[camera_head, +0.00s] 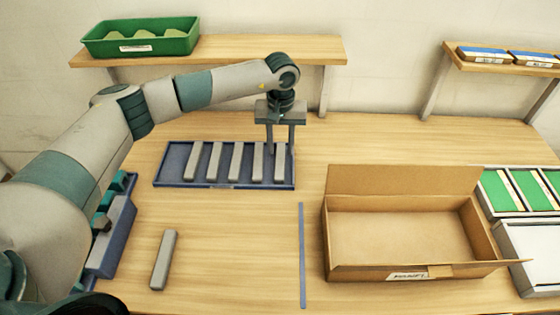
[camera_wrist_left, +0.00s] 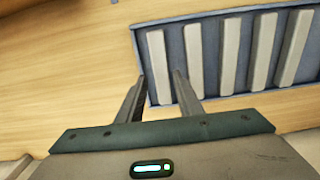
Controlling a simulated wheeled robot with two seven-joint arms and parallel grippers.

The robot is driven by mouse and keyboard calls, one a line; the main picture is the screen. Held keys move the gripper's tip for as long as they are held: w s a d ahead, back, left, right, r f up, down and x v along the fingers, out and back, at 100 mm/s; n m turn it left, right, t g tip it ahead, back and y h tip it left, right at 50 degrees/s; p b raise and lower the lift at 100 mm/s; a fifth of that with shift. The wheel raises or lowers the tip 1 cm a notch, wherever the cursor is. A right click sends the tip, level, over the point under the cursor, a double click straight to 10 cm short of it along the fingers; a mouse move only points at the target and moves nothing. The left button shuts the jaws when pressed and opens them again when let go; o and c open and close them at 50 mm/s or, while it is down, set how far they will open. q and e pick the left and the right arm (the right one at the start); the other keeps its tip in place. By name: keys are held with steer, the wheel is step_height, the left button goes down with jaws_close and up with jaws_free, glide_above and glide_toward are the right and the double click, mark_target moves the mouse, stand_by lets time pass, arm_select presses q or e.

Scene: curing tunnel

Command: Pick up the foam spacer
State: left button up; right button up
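Several long grey bars, which look like the foam spacers, lie side by side in a shallow blue tray (camera_head: 224,187). My left gripper (camera_head: 280,152) is above the tray's right end, pointing down, with its fingers apart. In the left wrist view the fingertips (camera_wrist_left: 159,76) lie on either side of the end bar (camera_wrist_left: 159,62), the rightmost bar (camera_head: 280,165) in the head view. I cannot tell whether they touch it. Another grey bar (camera_head: 163,260) lies alone on the table, left of centre. My right gripper is not in view.
An open cardboard box (camera_head: 400,270) stands at right, beside a thin blue strip (camera_head: 302,255). A green bin (camera_head: 140,38) with pale pieces is on the back shelf (camera_head: 270,50). A blue rack (camera_head: 112,235) stands at left. Green panels (camera_head: 535,190) lie at far right.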

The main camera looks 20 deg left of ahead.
mark_target(280, 160)
arm_select(q)
steer(key=shift+f+p, duration=0.7)
steer(key=shift+p, duration=0.25)
step_height(280, 160, down, 3)
steer(key=shift+a+r+p, duration=0.1)
steer(key=shift+a+p, duration=0.05)
steer(key=shift+p, duration=0.65)
steer(key=shift+f, duration=0.45)
steer(key=c, duration=0.8)
